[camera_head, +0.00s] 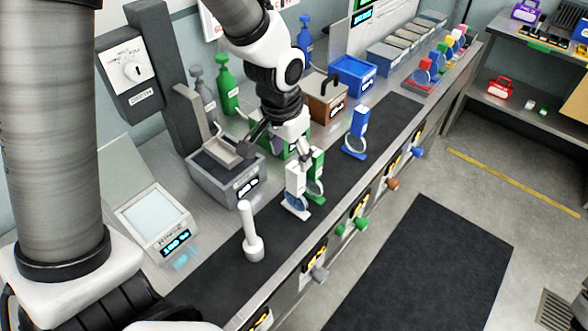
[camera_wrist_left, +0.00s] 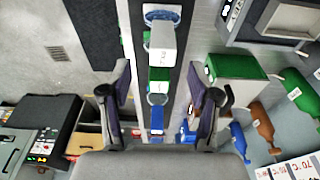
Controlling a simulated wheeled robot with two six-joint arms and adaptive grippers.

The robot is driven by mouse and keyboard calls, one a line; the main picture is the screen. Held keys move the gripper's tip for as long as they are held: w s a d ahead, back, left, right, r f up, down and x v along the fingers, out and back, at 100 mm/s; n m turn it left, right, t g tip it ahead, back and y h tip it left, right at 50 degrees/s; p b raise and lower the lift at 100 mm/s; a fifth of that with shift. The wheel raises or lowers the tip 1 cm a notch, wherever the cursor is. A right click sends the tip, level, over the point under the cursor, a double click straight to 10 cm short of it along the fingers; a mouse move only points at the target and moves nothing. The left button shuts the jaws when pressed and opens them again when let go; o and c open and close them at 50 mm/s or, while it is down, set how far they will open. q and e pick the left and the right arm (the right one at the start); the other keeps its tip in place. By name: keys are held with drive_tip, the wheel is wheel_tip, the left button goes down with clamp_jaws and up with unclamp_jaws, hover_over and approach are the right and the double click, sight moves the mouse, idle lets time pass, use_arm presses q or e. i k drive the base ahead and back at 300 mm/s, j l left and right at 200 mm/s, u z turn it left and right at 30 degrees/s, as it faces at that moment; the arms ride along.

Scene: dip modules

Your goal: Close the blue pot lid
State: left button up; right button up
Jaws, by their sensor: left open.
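My right gripper is not in view.
A grey pot (camera_head: 227,178) and brown pot (camera_head: 322,104) line the counter. A white module (camera_head: 296,190), green module (camera_head: 317,172) and blue module (camera_head: 356,128) stand on the dark strip. Bottles (camera_head: 227,88) stand along the wall.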

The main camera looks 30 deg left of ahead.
sight(337, 32)
drive_tip(key=i+l+z, duration=0.1)
drive_tip(key=i, duration=1.05)
